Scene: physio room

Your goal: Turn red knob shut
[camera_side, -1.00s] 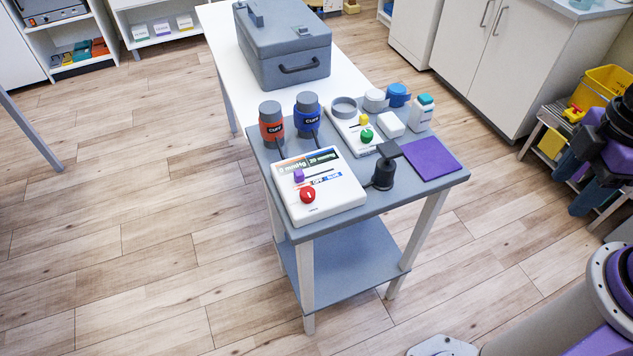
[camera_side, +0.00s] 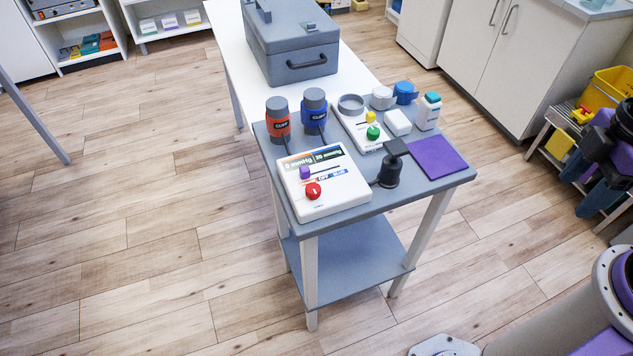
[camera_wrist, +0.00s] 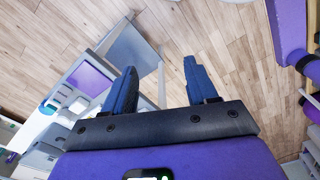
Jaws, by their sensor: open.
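The red knob (camera_side: 313,190) sits on the white control box (camera_side: 345,204) at the near left of the grey table top. A white mark shows on the knob. A purple slider (camera_side: 305,172) is just behind it, and the panel reads "0 mmHg", "20 mmHg", "OFF" and "BLUE". My gripper (camera_side: 578,186) is at the far right, beyond the table's right side and well apart from the knob. In the wrist view my gripper (camera_wrist: 160,68) is open, with two dark blue fingers spread and nothing between them. I cannot make out the red knob in that view.
A second white box with a green knob (camera_side: 373,132) is behind. A grey case (camera_side: 296,60) stands farther back.

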